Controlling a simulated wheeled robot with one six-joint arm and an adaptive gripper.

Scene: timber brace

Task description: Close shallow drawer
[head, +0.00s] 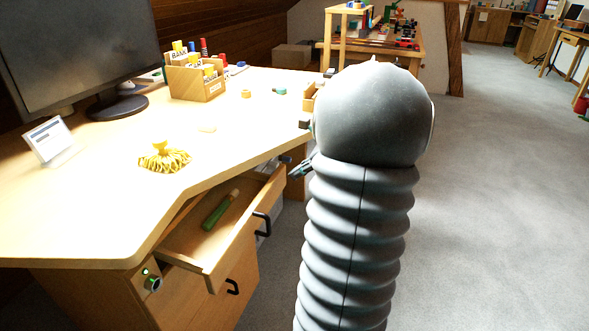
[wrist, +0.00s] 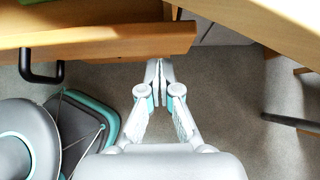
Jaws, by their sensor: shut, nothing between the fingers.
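The shallow drawer (head: 215,246) stands open under the desk, pulled out toward the right. It has a black bar handle (head: 263,224) on its front and a green-handled item (head: 216,213) inside. In the wrist view the drawer's wooden front (wrist: 110,45) crosses the upper left, with its handle (wrist: 38,66) at the left. My gripper (head: 302,166) is beside the far end of the drawer front. In the wrist view my gripper (wrist: 160,68) is shut and empty, with its fingertips near the right end of the drawer front. I cannot tell whether they touch it.
A lower drawer with a black handle (head: 233,287) is below. Open carpet (head: 500,200) lies to the right.

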